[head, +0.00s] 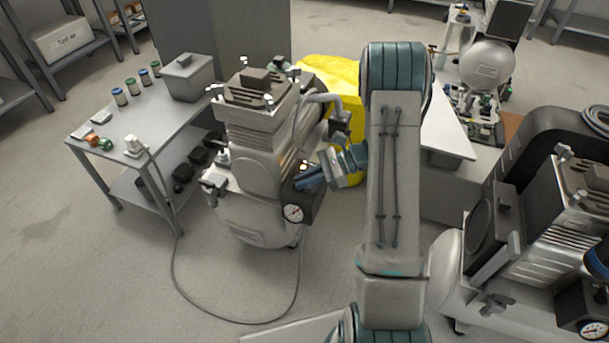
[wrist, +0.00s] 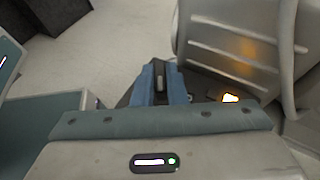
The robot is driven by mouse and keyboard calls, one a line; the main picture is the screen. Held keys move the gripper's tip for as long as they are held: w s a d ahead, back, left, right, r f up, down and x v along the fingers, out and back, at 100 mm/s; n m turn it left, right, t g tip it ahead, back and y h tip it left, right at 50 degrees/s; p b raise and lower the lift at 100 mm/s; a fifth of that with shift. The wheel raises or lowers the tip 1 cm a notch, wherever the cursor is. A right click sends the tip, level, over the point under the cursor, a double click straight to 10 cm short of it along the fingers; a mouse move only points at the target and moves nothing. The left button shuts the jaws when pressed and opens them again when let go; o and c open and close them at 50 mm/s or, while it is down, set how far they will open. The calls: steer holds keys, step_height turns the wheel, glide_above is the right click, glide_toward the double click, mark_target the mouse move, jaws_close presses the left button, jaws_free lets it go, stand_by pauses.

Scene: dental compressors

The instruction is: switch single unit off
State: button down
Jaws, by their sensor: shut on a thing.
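The single compressor unit (head: 258,165) stands on the floor in the middle of the head view. A dark control box (head: 303,205) with a round gauge (head: 293,213) is on its right side. A lit orange-white lamp (head: 303,166) glows on top of the box; it also shows in the wrist view (wrist: 230,98). My gripper (head: 312,178) reaches the box from the right. In the wrist view its blue fingers (wrist: 160,82) are shut on a small grey switch lever (wrist: 159,80). My fingers hide much of the lever, and its exact position is unclear.
A metal table (head: 150,110) with jars, a grey bin (head: 188,77) and small parts stands left. A hose runs from it across the floor. A larger compressor (head: 550,235) stands at right. A yellow cover (head: 335,80) lies behind the unit. Floor at front left is clear.

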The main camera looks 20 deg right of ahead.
steer(key=n+g+p, duration=0.1)
steer(key=n+g, duration=0.1)
steer(key=n+g+p, duration=0.1)
steer(key=g, duration=0.1)
steer(key=w+n+g+h+p, duration=0.1)
steer(key=n+g, duration=0.1)
steer(key=shift+r+n, duration=0.1)
steer(key=shift+n, duration=0.2)
steer(key=shift+w+a+n+g+h+p, duration=0.1)
steer(key=shift+n+g+h+p, duration=0.15)
steer(key=shift+n+g+h, duration=0.7)
steer(key=shift+w+a+n+g+h+p, duration=0.15)
steer(key=shift+n+g+h, duration=0.4)
steer(key=shift+n+g, duration=0.75)
